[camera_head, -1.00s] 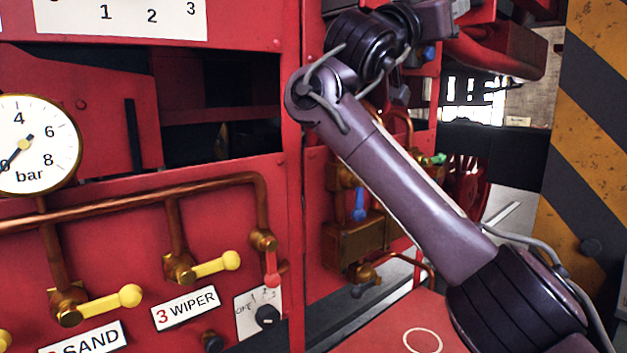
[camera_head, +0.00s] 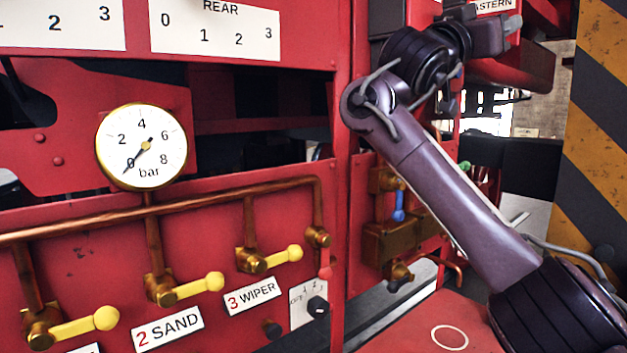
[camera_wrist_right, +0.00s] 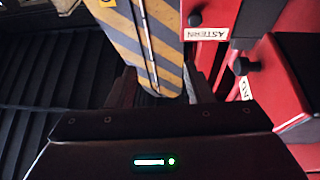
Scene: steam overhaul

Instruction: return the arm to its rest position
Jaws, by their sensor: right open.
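My right arm (camera_head: 455,205) comes in from the lower right of the head view, its elbow bent up near the red panel's right edge. Its wrist end (camera_head: 490,38) is at the top right, in front of red machinery. In the right wrist view my right gripper (camera_wrist_right: 160,88) is open, with two dark fingers apart and nothing between them. Beyond the fingers is a yellow and grey striped panel (camera_wrist_right: 148,40). My left gripper is not in view.
The red panel left of my arm carries a pressure gauge (camera_head: 142,146), copper pipes and yellow-handled valves (camera_head: 190,288). A blue-handled valve (camera_head: 398,205) sits behind my arm. A striped pillar (camera_head: 603,120) stands right. Red boxes (camera_wrist_right: 285,80) are close right of the gripper.

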